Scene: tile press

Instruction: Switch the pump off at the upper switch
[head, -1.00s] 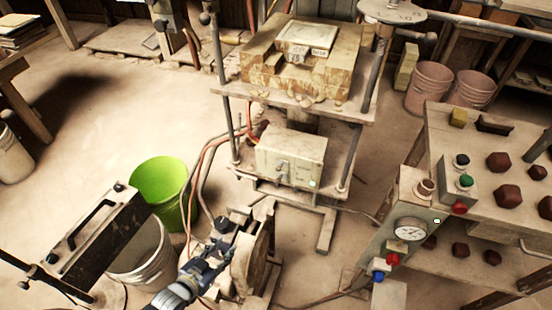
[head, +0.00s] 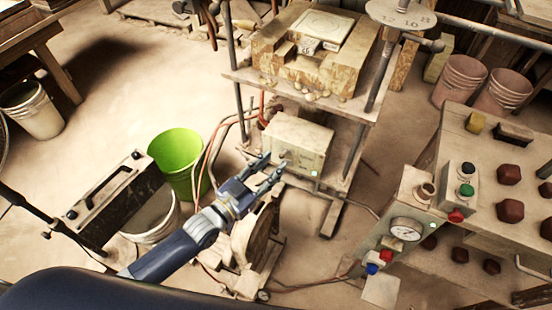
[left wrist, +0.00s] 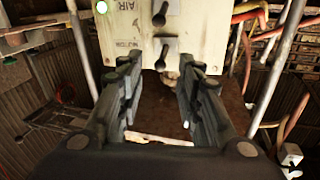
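The pump's switch box (head: 303,138) is a pale box under the press table, with a small lit green lamp (head: 315,173) at its lower right. The left wrist view shows its face (left wrist: 130,30) upside down, with two dark switches. The upper switch (left wrist: 164,52) appears lower in that picture, and the lower switch (left wrist: 160,12) is at the top edge. My left gripper (head: 272,166) is in front of the box's left part. Its two fingers (left wrist: 160,95) are apart with nothing between them, roughly in line with the upper switch. Contact cannot be told. My right gripper is not in view.
The press frame's posts (head: 354,158) stand beside the box, and hoses (head: 213,150) run at its left. A green bucket (head: 175,155) stands left of my arm. A control panel with a gauge (head: 406,229) and a table (head: 455,150) stand at the right.

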